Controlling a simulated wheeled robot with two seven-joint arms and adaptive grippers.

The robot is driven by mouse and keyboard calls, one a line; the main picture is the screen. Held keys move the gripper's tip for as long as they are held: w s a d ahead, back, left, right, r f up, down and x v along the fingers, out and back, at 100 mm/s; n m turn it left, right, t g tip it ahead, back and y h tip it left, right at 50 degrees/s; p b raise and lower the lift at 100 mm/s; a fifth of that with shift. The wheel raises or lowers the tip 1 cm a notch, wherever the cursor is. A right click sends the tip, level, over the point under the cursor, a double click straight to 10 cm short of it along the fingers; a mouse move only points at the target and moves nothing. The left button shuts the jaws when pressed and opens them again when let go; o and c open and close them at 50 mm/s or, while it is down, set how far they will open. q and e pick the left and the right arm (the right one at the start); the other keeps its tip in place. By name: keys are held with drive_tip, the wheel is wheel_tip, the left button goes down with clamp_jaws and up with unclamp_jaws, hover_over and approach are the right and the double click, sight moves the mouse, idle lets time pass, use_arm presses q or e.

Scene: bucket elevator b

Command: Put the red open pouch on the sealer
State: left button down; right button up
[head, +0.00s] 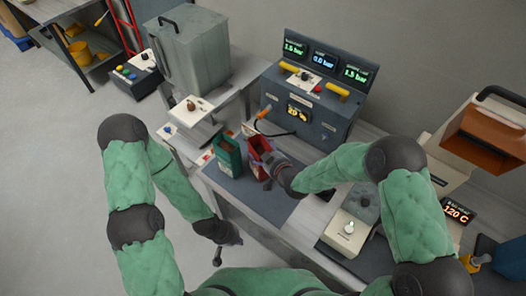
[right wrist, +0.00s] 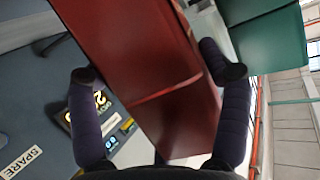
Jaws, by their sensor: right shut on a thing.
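The red open pouch (head: 258,146) is beside the green pouch (head: 228,153), over the grey mat on the bench. My right gripper (head: 272,164) is shut on the red pouch from the right. In the right wrist view the fingers sit on both sides of the red pouch (right wrist: 150,65), and the green pouch (right wrist: 268,35) shows behind. I cannot tell whether the red pouch touches the mat. A unit with a 120 C display (head: 458,212) is at the right, probably the sealer, partly hidden by my right arm. My left gripper (head: 226,252) hangs low, away from the pouches; its fingers are unclear.
A dark console (head: 310,107) with pressure displays and yellow handles stands behind the pouches. A grey bin (head: 190,55) is at back left. A beige box with a brown opening (head: 488,135) is at right. The grey mat (head: 250,190) has bare room in front of the pouches.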

drive_tip(key=o, duration=0.8)
drive_tip(key=shift+f, duration=0.1)
drive_tip(key=shift+o, duration=0.2)
